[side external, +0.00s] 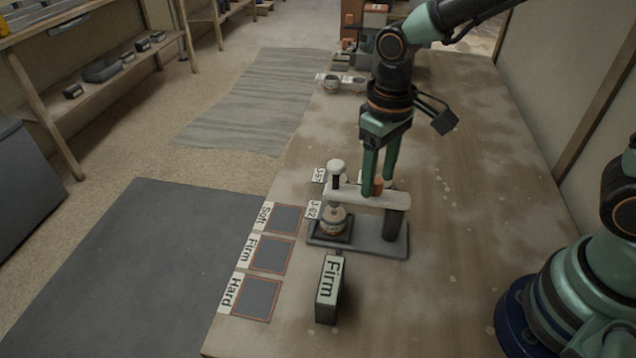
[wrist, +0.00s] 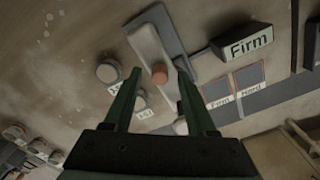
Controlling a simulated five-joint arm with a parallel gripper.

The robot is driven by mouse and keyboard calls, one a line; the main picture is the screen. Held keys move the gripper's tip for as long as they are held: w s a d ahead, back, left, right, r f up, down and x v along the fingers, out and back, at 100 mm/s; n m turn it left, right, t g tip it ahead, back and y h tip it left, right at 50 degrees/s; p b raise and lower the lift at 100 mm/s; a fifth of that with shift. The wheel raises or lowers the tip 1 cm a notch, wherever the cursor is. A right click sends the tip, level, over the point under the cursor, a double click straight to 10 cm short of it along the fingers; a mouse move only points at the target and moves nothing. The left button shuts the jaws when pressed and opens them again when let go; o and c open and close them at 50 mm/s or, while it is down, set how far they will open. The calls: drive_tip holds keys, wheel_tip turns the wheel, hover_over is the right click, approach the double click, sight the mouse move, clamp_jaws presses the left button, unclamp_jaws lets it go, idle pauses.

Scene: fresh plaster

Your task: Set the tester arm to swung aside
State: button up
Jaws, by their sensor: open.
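The tester stands on the bench with a grey base (side external: 372,243) and a dark post (side external: 395,222). Its pale tester arm (side external: 350,193) reaches left from the post, over the base, with a white knob (side external: 337,166) at its left end. A small orange-brown peg (side external: 379,186) stands up from the arm; it also shows in the wrist view (wrist: 159,74). A pot (side external: 334,221) labelled J-62 sits on the base under the arm's left end. My gripper (side external: 377,184) is open and points down at the arm. In the wrist view its fingers lie either side of the peg, with gaps.
A Firm block (side external: 328,290) stands in front of the tester. Soft (side external: 286,219), Firm (side external: 272,254) and Hard (side external: 258,297) squares line the bench's left edge. Pots (side external: 331,83) stand farther back. The bench right of the tester is clear.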

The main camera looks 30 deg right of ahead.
drive_tip(key=shift+c, duration=0.4)
clamp_jaws()
idle(1.1)
